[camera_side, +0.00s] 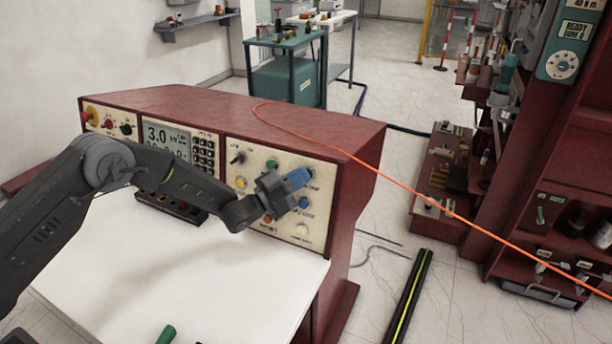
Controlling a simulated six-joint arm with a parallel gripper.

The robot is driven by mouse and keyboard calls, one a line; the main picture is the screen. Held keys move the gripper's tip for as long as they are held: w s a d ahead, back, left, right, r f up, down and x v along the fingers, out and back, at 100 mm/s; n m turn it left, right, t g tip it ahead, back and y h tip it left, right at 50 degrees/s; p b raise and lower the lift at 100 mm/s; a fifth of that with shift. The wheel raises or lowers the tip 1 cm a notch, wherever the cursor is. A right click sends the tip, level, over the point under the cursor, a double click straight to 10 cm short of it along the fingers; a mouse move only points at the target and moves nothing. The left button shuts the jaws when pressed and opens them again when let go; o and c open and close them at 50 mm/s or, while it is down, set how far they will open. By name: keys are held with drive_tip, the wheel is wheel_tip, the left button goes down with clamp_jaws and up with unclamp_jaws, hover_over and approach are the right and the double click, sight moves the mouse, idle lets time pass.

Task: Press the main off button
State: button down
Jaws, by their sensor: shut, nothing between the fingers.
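The red control console (220,105) carries cream panels with buttons. Its right panel (260,228) has a black knob (237,158), a green button (272,163), a yellow button (240,183), a blue button (303,203) and a white button (300,230). A red button (91,118) is on the left panel. The labels are too small to read, so I cannot tell which is the main off button.
The white desktop (190,270) in front of the console is mostly clear, with a green-handled item (166,335) at its front edge. An orange cable (420,205) runs over the console top to the right. A display panel (167,140) is partly behind my arm.

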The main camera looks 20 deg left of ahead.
idle(0.3)
drive_tip(key=shift+s+r, duration=0.2)
drive_tip(key=shift+s, duration=0.7)
drive_tip(key=shift+s+r, duration=0.2)
drive_tip(key=shift+s, duration=0.6)
drive_tip(key=shift+s+r, duration=0.2)
drive_tip(key=shift+s, duration=0.6)
drive_tip(key=shift+s+r, duration=0.2)
drive_tip(key=shift+s, duration=0.6)
drive_tip(key=c, duration=1.8)
unclamp_jaws()
